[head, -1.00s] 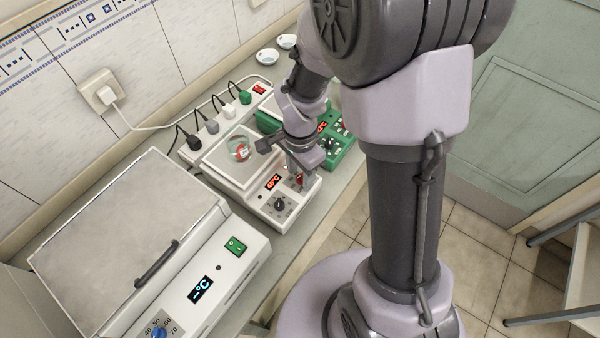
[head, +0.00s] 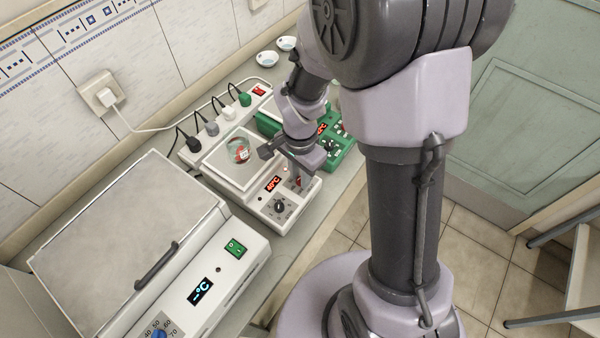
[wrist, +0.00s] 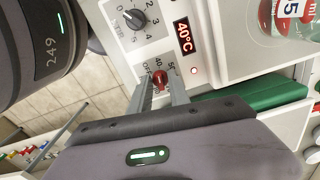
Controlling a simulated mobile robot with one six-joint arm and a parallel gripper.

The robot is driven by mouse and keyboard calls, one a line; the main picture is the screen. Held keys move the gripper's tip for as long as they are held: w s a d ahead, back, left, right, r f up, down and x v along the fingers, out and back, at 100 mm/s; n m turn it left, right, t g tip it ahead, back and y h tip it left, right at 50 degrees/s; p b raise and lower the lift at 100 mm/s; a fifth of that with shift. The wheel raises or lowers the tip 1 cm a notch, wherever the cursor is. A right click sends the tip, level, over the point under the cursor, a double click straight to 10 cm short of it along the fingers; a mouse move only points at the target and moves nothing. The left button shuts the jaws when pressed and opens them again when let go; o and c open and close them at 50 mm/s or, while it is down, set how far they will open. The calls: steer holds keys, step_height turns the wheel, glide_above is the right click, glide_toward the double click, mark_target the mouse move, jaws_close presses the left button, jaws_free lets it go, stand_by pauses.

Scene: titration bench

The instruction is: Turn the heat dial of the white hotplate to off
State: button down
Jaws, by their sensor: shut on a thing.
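The white hotplate (head: 232,172) stands mid-bench in the head view, its red display (head: 273,184) reading 40°C. Its red heat dial (wrist: 160,80) shows in the wrist view, beside printed marks OFF, 40 and 50. My gripper (wrist: 162,88) is shut on this dial, one finger on each side; it also shows in the head view (head: 298,179) above the right of the front panel. The fingers hide part of the dial, and I cannot tell its exact pointer position. A black dial (wrist: 135,18) marked 0 to 5 sits on the same panel.
A glass vessel (head: 238,150) with a red label stands on the hotplate's top. A green hotplate (head: 342,148) is close behind. A power strip (head: 210,129) with plugs runs along the wall side. A large lidded bath (head: 130,240) fills the near bench.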

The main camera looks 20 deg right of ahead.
steer(key=n, duration=0.4)
steer(key=shift+d+n+p, duration=0.1)
steer(key=shift+n+p, duration=0.25)
steer(key=shift+n, duration=1.75)
steer(key=c, duration=1.2)
jaws_free()
steer(key=shift+c, duration=0.2)
step_height(320, 180, up, 17)
steer(key=p, duration=0.6)
steer(key=shift+r, duration=0.2)
